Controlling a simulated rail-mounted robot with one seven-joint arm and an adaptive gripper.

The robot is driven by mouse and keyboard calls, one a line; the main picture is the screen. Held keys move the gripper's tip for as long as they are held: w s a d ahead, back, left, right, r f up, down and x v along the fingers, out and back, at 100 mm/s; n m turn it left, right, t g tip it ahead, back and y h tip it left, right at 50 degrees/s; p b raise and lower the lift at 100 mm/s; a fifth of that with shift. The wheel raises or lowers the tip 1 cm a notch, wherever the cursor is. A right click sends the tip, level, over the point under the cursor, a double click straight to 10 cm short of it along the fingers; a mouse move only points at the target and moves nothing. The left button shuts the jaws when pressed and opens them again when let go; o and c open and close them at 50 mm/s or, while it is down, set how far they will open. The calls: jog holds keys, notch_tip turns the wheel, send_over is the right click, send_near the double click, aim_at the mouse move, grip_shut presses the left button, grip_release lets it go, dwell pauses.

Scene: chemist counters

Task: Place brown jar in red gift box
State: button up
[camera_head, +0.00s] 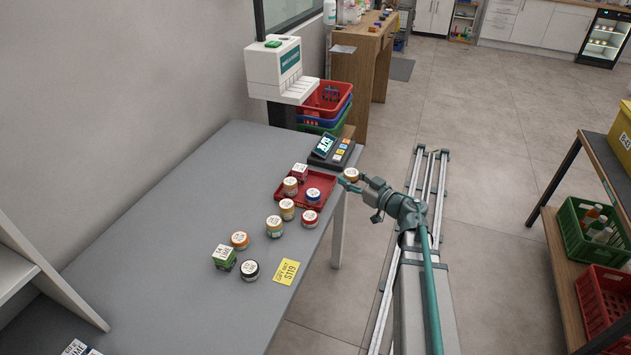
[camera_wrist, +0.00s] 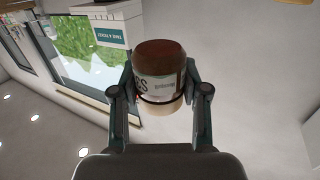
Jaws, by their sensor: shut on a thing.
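My gripper (camera_head: 347,182) is shut on a brown jar (camera_head: 351,173) with a pale label, held up just right of the grey table's far corner. In the wrist view the jar (camera_wrist: 160,60) sits between both fingers of my gripper (camera_wrist: 160,97); its brown end points up in the picture. A shallow red tray-like box (camera_head: 323,180) stands on the table, left of the gripper, with jars in or against it. A small red box with a white top (camera_head: 300,170) is at its back edge. I cannot tell which of these two is the gift box.
A dark keypad device (camera_head: 334,152) stands behind the red tray. Stacked baskets (camera_head: 325,98) are beyond.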

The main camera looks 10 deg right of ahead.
send_over(321, 186)
jog(key=v, duration=0.2)
notch_tip(321, 186, down, 6)
jog(key=shift+w+r, duration=0.15)
jog(key=shift+r, duration=0.05)
jog(key=shift+w+a+f+p, duration=0.35)
jog(key=shift+w+a+f, duration=0.25)
jog(key=shift+w+f, duration=0.3)
jog(key=o, duration=0.9)
jog(key=shift+f, duration=0.15)
